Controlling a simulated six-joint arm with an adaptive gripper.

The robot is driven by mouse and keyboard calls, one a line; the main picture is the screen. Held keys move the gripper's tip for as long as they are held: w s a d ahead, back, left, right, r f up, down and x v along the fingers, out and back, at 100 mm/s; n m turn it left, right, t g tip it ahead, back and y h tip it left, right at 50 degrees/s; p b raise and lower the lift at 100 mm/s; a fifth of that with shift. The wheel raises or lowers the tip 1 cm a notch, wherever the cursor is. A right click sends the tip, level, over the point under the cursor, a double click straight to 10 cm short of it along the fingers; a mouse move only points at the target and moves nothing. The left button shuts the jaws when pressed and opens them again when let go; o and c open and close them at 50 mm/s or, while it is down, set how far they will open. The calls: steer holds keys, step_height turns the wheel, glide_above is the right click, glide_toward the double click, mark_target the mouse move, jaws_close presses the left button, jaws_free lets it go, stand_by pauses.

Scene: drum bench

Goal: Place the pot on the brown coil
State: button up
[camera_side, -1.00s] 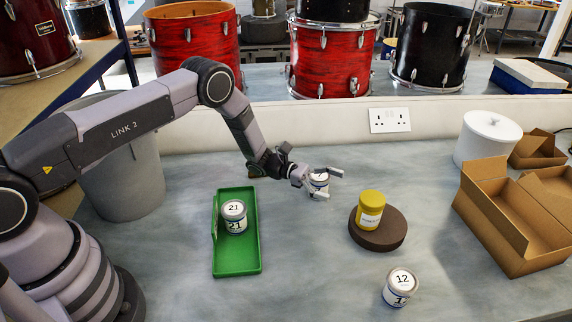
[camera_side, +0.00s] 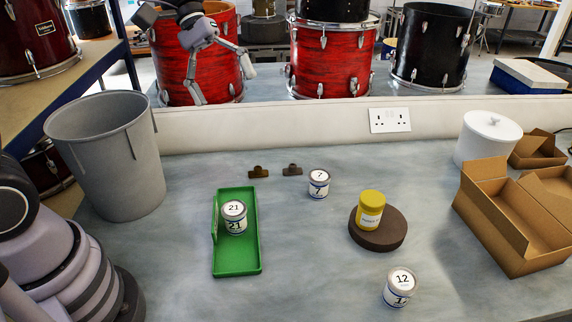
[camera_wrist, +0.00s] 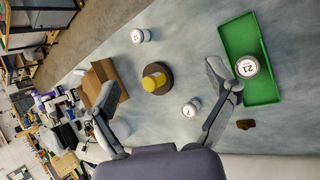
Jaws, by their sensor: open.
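A yellow pot (camera_side: 370,210) with a white label stands upright on a round brown coil (camera_side: 379,236), on the right half of the bench. In the wrist view the pot (camera_wrist: 154,80) shows from above on the coil (camera_wrist: 164,90). My gripper (camera_side: 222,82) is raised high at the upper left of the side view, in front of a red drum. Its two fingers (camera_wrist: 162,86) are spread wide with nothing between them. It is well away from the pot, which nothing touches.
A green tray (camera_side: 249,262) holds a tin marked 21 (camera_side: 234,215). Tin 7 (camera_side: 319,184) and tin 12 (camera_side: 400,287) stand on the bench. Two clips (camera_side: 292,170) lie near the wall. A cardboard box (camera_side: 512,225) and white canister (camera_side: 487,139) are right; a grey bin (camera_side: 105,155) is left.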

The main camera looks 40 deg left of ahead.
steer(key=s+a+r+m+t+y, duration=0.1)
steer(key=s+a+m+t+y, duration=0.2)
steer(key=s+a, duration=0.2)
steer(key=s+a+r+m+t+y, duration=0.2)
steer(key=s+a, duration=0.4)
steer(key=s, duration=0.5)
steer(key=shift+s+r+m+t+y, duration=0.2)
steer(key=shift+m+t+y, duration=0.2)
steer(key=shift+t+y, duration=0.55)
steer(key=shift+g+y, duration=0.25)
